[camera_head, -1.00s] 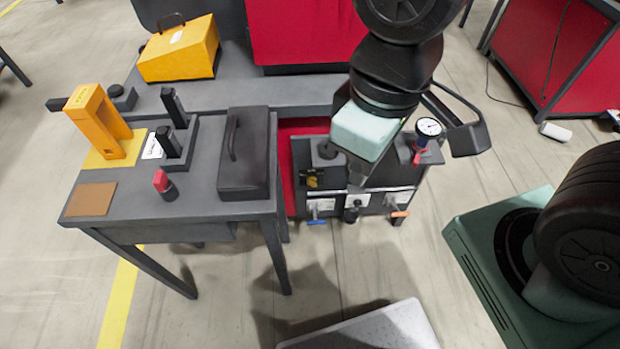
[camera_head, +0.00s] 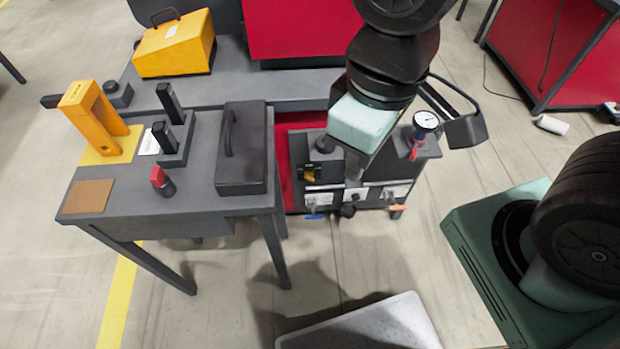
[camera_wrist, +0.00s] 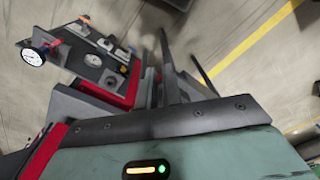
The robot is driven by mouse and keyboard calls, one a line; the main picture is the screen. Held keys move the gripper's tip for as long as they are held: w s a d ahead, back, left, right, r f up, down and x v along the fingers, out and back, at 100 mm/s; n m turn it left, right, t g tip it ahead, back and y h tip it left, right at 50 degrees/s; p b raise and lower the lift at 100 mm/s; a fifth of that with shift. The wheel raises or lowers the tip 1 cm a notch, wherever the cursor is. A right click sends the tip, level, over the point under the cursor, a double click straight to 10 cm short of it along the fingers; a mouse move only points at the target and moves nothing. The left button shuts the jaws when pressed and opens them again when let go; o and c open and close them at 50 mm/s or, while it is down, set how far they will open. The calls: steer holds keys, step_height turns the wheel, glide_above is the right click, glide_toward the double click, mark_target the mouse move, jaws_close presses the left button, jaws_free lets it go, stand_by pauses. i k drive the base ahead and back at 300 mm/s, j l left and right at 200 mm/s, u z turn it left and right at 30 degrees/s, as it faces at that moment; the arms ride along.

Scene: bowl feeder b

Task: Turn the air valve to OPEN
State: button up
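A dark equipment unit (camera_head: 326,172) with a white-labelled front stands right of the grey table. Its lower front carries a blue lever (camera_head: 314,216), a black knob (camera_head: 348,210) and an orange lever (camera_head: 397,208). I cannot read which one is the air valve. A round white gauge (camera_head: 426,120) sits on top over a red and blue fitting; the gauge also shows in the wrist view (camera_wrist: 32,57). I see nothing held.
The grey table (camera_head: 205,185) at left holds a black case (camera_head: 241,165), a yellow arch-shaped block (camera_head: 95,115) and a red-topped knob (camera_head: 160,180). A yellow box (camera_head: 175,45) stands behind. Open floor (camera_head: 400,260) lies in front of the unit.

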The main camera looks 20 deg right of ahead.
mark_target(309, 174)
steer(key=j+z, duration=0.3)
steer(key=z, duration=0.2)
steer(key=k+j+z, duration=0.2)
steer(key=z, duration=0.25)
steer(key=k+j+z, duration=0.15)
steer(key=j+z, duration=0.15)
steer(key=z, duration=0.2)
